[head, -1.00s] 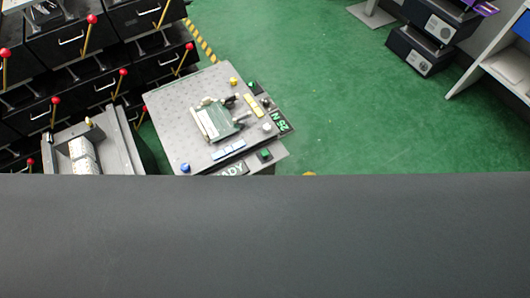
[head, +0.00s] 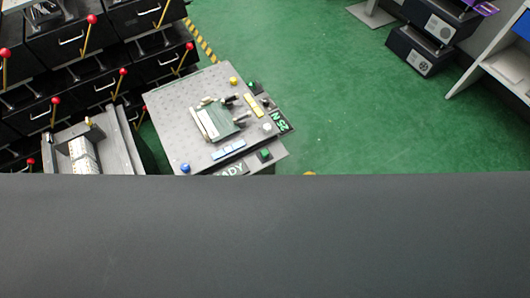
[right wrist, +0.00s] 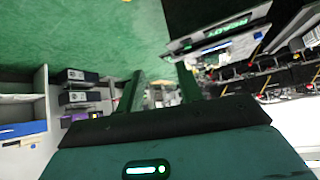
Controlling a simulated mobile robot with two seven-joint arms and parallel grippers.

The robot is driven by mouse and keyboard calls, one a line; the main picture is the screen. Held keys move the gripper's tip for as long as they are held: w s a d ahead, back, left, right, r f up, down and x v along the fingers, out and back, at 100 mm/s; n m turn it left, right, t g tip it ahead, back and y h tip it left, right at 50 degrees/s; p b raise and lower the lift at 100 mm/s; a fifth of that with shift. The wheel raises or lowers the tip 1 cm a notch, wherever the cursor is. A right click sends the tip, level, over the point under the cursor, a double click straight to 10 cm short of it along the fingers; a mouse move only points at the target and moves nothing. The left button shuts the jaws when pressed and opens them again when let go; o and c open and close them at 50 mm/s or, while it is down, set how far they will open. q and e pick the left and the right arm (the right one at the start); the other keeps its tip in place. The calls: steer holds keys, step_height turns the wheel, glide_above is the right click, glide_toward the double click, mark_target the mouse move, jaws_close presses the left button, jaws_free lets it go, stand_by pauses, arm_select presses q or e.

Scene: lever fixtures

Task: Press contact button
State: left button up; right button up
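A grey fixture panel (head: 170,108) stands left of centre in the head view. A green button (head: 265,154) on a dark base sits at its near right edge; no readable label marks it as the contact button. A blue knob (head: 185,167), a yellow knob (head: 233,81) and a white knob (head: 267,128) are also on the panel. My left gripper is in neither view.
Dark drawer units with red-knobbed levers (head: 92,19) stand at the left, with a grey tray fixture (head: 122,150) before them. Dark boxes (head: 420,50) and a shelf (head: 495,75) stand at the right. Green floor (head: 340,110) is clear between. A dark grey surface covers the lower head view.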

jaws_close()
steer(key=shift+a, duration=0.15)
stand_by(0.9)
stand_by(0.4)
